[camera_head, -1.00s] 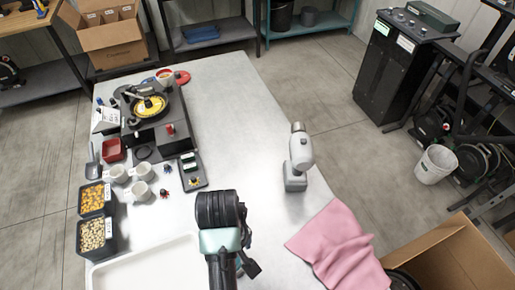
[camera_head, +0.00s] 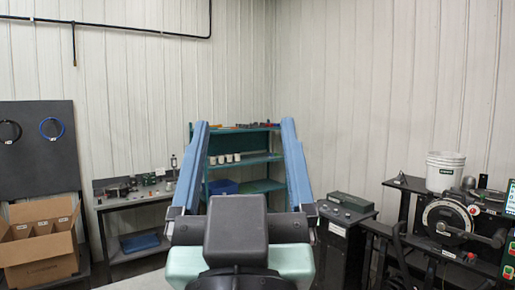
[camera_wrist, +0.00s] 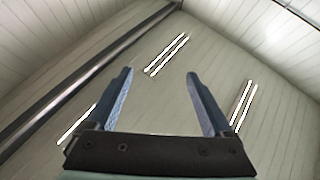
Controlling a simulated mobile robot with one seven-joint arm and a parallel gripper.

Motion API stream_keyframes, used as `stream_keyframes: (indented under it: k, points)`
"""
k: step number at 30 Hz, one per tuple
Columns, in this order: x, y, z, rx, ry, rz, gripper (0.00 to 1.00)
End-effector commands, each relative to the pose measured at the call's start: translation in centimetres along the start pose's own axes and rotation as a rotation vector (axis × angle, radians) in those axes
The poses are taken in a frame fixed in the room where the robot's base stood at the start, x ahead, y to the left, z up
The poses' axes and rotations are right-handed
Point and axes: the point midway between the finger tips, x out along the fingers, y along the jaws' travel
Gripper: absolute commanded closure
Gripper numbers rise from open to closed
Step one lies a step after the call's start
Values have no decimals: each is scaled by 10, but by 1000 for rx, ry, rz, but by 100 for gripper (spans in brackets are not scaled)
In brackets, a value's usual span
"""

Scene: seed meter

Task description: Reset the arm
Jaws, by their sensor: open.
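My gripper (camera_head: 245,128) is raised in front of the head camera, with its two blue fingers wide apart and pointing up. Nothing is between the fingers. In the wrist view my gripper (camera_wrist: 160,75) is also open and empty, facing the ceiling (camera_wrist: 165,105) and its lights.
A teal shelf (camera_head: 258,158) with white cups stands behind my gripper. A grey bench (camera_head: 140,199) and an open cardboard box (camera_head: 40,262) are at left. A black cabinet (camera_head: 340,245) and a machine with a white bucket (camera_head: 445,172) are at right.

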Motion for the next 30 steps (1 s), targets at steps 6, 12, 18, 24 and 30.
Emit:
stream_keyframes:
  k: [6, 12, 18, 24, 30]
  points:
    - [-12, 14, -62, 21, 192, 28, 14]
    - [-12, 14, -64, 22, 197, 29, 14]
    - [-18, 13, -54, 23, 194, 27, 14]
    - [-40, 11, -22, 27, 193, 23, 14]
    - [-45, 10, -15, 29, 194, 21, 14]
